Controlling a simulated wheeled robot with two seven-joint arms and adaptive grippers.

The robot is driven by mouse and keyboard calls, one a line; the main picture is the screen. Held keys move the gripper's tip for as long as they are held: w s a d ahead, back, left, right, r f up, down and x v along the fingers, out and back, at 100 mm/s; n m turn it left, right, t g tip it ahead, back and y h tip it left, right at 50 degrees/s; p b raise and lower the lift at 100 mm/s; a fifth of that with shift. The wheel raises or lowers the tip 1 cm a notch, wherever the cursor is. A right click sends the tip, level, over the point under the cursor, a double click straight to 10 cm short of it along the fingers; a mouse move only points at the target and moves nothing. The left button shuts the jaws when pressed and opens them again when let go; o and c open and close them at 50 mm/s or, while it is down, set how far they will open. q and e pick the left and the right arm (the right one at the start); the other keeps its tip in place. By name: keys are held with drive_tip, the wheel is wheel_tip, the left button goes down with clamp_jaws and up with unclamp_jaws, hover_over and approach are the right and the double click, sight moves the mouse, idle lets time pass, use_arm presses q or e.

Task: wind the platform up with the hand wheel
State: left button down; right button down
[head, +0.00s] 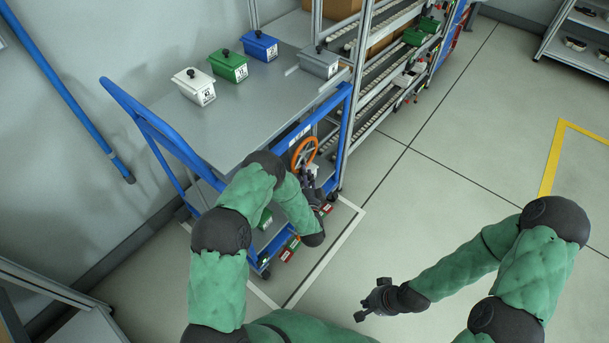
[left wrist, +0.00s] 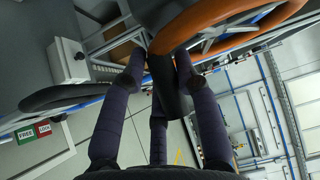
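The orange hand wheel (head: 304,152) is mounted at the near right end of the blue-framed cart. The grey platform (head: 270,92) forms the cart's top. My left gripper (head: 311,186) is at the wheel's lower side. In the left wrist view the wheel rim (left wrist: 225,22) fills the top, and its dark handle (left wrist: 166,88) points in between my left fingers (left wrist: 159,68). The fingers lie close around the handle; whether they press on it I cannot tell. My right gripper (head: 374,300) is open and empty over the floor, away from the cart.
White (head: 194,87), green (head: 228,66), blue (head: 260,46) and grey (head: 319,62) lidded boxes stand on the platform. A roller rack (head: 385,75) adjoins the cart's far right side. Red and green tags (head: 288,250) sit low on the cart. Floor to the right is clear.

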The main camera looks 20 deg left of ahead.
sight(298, 172)
use_arm(q)
drive_tip(key=shift+s+a+r+m+g+h+p, duration=0.25)
drive_tip(key=shift+s+r+m+g+p, duration=0.55)
drive_tip(key=shift+p, duration=1.35)
drive_tip(key=shift+s+a+r+m+g+h+p, duration=0.2)
drive_tip(key=shift+s+r+m+g+p, duration=0.25)
drive_tip(key=shift+m+g+p, duration=1.15)
drive_tip(key=shift+s+a+r+p, duration=0.1)
drive_tip(key=shift+s+r+p, duration=0.15)
drive_tip(key=shift+p, duration=1.15)
drive_tip(key=c, duration=0.9)
unclamp_jaws()
drive_tip(key=v, duration=1.2)
